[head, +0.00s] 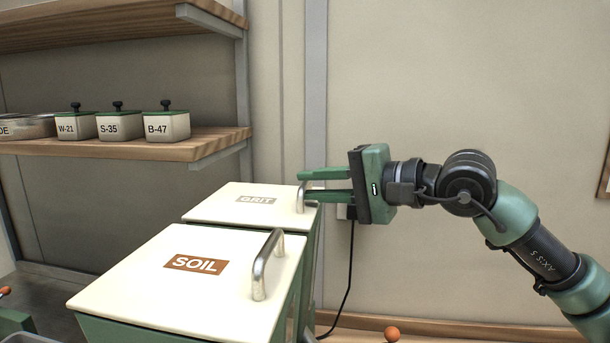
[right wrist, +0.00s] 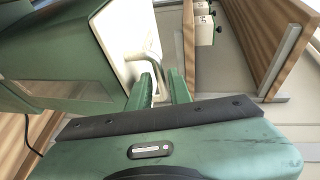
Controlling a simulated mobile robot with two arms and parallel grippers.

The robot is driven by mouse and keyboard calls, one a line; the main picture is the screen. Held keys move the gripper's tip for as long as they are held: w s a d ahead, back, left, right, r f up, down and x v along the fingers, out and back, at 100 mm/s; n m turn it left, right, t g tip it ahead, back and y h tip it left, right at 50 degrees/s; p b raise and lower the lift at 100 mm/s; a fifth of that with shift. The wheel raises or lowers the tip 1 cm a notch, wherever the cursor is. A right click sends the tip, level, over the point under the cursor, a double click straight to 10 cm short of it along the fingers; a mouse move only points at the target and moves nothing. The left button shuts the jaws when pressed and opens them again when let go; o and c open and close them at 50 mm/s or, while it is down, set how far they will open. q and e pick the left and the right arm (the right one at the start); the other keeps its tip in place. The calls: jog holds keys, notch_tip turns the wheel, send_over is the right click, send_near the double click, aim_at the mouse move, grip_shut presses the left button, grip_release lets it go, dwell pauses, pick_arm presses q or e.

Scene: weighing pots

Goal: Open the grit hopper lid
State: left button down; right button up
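The grit hopper lid (head: 232,208) is a cream panel labelled GRIT, lying flat and shut on its green bin behind the soil bin. Its metal handle (head: 300,201) stands at the lid's right side. My right gripper (head: 302,184) reaches in from the right. In the right wrist view the handle (right wrist: 152,62) runs in between the fingertips (right wrist: 161,80); the contact itself is partly hidden. My left gripper is not in view.
The soil hopper lid (head: 175,275) with its own handle (head: 262,266) is shut, nearer to me. A wooden shelf (head: 120,147) at the left bears lidded pots, including B-47 (head: 167,126). A plain wall stands behind. A black cable (head: 348,280) hangs right of the bins.

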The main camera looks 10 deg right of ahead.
jog(key=shift+x, duration=1.1)
jog(key=shift+w+d, duration=0.1)
grip_shut()
dwell(0.6)
